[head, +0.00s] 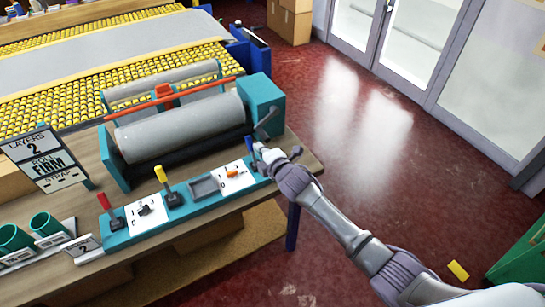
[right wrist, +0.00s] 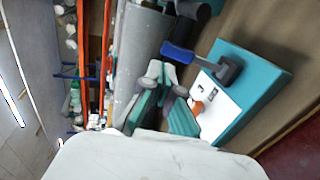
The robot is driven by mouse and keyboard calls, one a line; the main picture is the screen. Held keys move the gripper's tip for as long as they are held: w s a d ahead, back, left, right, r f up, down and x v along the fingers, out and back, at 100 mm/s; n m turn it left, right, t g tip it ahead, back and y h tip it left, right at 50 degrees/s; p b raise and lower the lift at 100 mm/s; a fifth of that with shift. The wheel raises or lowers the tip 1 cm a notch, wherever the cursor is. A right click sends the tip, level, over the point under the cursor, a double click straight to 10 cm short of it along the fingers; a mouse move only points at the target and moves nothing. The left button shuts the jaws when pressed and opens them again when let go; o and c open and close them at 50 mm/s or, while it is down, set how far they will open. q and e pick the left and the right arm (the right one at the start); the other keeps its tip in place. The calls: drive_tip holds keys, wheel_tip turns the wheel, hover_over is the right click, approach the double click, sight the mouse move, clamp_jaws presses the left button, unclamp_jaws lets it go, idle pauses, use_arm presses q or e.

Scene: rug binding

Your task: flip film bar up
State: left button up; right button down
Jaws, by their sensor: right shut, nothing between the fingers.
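An orange-red bar (head: 170,98), which looks like the film bar, lies across the teal roller machine above its big grey film roll (head: 180,128). An orange strip along the roll (right wrist: 86,60) shows in the right wrist view and seems to be the same bar. My right gripper (head: 264,156) is shut and empty, at the right end of the control panel by the blue lever (head: 249,143). In the right wrist view the fingertips (right wrist: 163,82) are beside the blue lever (right wrist: 178,54), apart from the bar. My left gripper is out of view.
The teal panel also has a red lever (head: 104,202), a yellow lever (head: 160,173) and an orange knob (head: 232,174). A sign (head: 44,158) and teal cups (head: 45,223) stand at left. The red floor (head: 360,110) right of the bench is open.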

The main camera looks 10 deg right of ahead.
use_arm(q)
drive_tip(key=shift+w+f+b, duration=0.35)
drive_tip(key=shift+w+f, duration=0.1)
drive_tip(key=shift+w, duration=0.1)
use_arm(e)
drive_tip(key=r+v, duration=0.1)
drive_tip(key=v, duration=0.5)
drive_tip(key=shift+d+r, duration=0.2)
drive_tip(key=shift+r, duration=0.1)
drive_tip(key=shift+s, duration=0.1)
